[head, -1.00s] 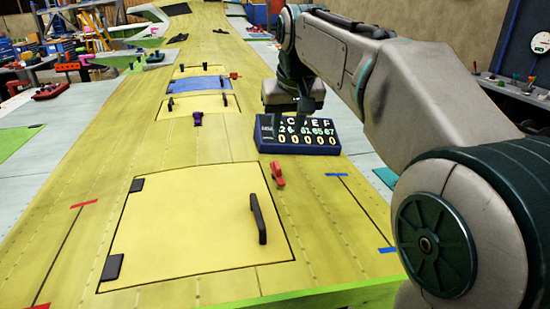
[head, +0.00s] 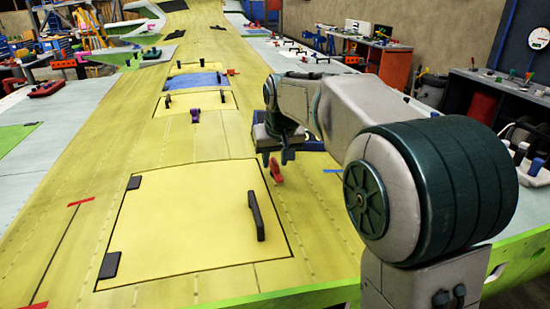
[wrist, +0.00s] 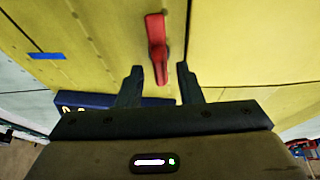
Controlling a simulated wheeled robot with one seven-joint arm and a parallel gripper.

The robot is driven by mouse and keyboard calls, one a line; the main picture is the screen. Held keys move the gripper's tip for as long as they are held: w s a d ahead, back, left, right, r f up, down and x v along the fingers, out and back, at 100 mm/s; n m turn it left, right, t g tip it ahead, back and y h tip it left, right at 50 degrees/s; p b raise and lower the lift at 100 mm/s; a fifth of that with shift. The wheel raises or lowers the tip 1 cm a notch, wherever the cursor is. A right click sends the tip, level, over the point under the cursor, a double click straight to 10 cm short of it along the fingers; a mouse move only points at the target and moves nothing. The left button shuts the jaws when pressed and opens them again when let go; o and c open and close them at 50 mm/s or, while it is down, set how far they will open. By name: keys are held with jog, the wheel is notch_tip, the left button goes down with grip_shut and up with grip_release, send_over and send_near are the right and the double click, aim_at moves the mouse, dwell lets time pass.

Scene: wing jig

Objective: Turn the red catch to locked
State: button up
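The red catch (head: 275,171) sits on the yellow wing skin beside the right edge of the near access panel (head: 195,215). In the wrist view the red catch (wrist: 156,40) lies ahead of my fingertips, its narrow end pointing toward the gap between them. My gripper (head: 275,160) is above and just behind the catch in the head view. In the wrist view my gripper (wrist: 158,72) is open, one finger on each side of the catch's line, with nothing held. I cannot tell how close the fingers are to the skin.
The panel has a black handle (head: 257,215) and two black hinges (head: 111,264). A dark blue counter box (head: 312,146) stands just behind my gripper, mostly hidden by my arm. A purple catch (head: 195,116) sits farther up the wing. Blue tape (wrist: 47,56) marks the skin.

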jog(key=shift+f, duration=0.1)
grip_shut()
jog(key=shift+m, duration=0.3)
jog(key=m, duration=0.1)
jog(key=m+h, duration=0.1)
jog(key=m, duration=0.1)
jog(key=shift+a+m+h, duration=0.2)
jog(key=shift+m+h, duration=0.1)
jog(key=m, duration=0.2)
jog(key=m+h, duration=0.1)
jog(key=m, duration=0.1)
jog(key=shift+w+a+m+h+p, duration=0.1)
jog(key=shift+a+m+h+p, duration=0.1)
jog(key=shift+m+h+p, duration=0.15)
jog(key=m, duration=0.2)
jog(key=m+g+h+p, duration=0.1)
jog(key=m, duration=0.1)
jog(key=shift+w+a+g, duration=0.1)
jog(key=shift+w+g, duration=0.05)
jog(key=shift+g, duration=0.15)
jog(key=m+g+p, duration=0.1)
jog(key=m, duration=0.1)
jog(key=m+h+p, duration=0.1)
jog(key=m, duration=0.2)
jog(key=shift+w+g, duration=0.15)
jog(key=shift+g, duration=0.25)
